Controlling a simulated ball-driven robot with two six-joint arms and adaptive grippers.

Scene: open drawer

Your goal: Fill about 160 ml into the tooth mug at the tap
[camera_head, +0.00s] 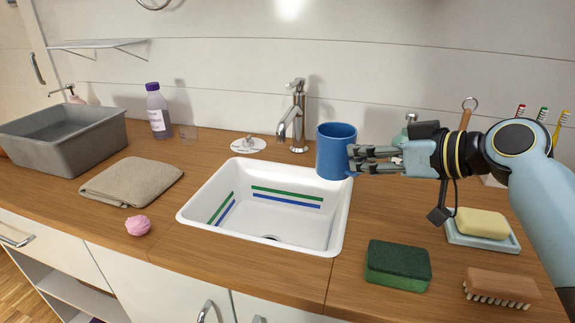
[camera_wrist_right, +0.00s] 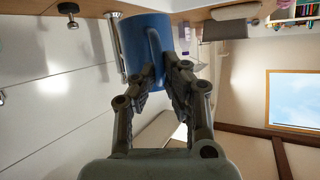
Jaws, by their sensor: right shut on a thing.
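The blue tooth mug (camera_head: 335,150) is upright near the back right corner of the white sink (camera_head: 340,215), to the right of the tap. My right gripper (camera_head: 358,160) is shut on the mug at its right side, where the handle is. The right wrist view shows the mug (camera_wrist_right: 146,40) and its handle between the fingers (camera_wrist_right: 162,72). The chrome tap (camera_head: 297,115) stands behind the sink, its spout apart from the mug. No water stream shows. The inside of the mug is mostly hidden. My left gripper is not in view.
A green sponge (camera_head: 397,266), a brush (camera_head: 500,287) and a soap dish (camera_head: 482,243) lie at the right. A grey basin (camera_head: 60,140), a towel (camera_head: 130,182), a purple-capped bottle (camera_head: 158,112) and a pink puff (camera_head: 138,225) are at the left. A drain plug (camera_head: 249,145) lies behind the sink.

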